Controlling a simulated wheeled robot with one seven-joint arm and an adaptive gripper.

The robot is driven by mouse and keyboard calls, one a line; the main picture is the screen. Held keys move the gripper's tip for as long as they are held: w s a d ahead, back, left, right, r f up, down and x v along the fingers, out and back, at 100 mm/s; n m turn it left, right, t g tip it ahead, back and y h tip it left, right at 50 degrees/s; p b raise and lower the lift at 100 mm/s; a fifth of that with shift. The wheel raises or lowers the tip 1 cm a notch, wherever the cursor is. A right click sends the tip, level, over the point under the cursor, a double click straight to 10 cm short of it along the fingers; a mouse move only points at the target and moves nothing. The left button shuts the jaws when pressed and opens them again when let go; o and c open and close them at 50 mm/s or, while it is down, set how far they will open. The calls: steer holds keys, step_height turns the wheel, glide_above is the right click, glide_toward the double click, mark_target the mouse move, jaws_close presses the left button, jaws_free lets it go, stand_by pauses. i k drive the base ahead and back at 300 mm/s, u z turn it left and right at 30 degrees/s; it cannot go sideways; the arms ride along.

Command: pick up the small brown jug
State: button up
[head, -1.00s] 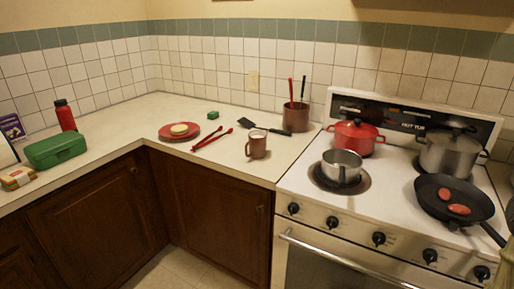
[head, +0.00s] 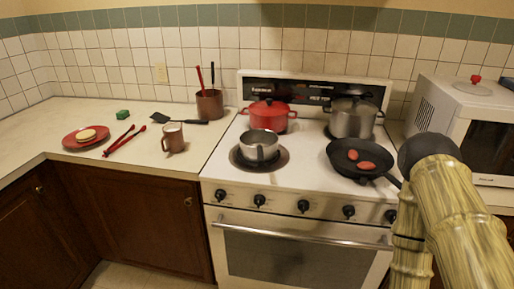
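A small brown jug (head: 172,139) with a handle on its left and pale contents at its top stands upright on the counter, left of the stove. Behind it to the right is a larger brown pot (head: 209,106) holding red and black utensils. Part of my arm shows at the right edge in front of the stove and microwave, far from the jug. My gripper's fingers do not show, so I cannot see their state.
Near the jug are red tongs (head: 122,142), a black spatula (head: 178,120), a red plate (head: 72,141) and a green sponge (head: 122,115). The stove (head: 214,165) holds a red pot (head: 268,113), saucepan (head: 258,146), steel pot (head: 352,119) and frying pan (head: 345,150). A microwave (head: 462,125) stands right.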

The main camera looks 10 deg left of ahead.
mark_target(172, 134)
steer(key=k, duration=0.5)
steer(key=u, duration=2.3)
steer(key=i, duration=1.9)
steer(key=z, duration=2.3)
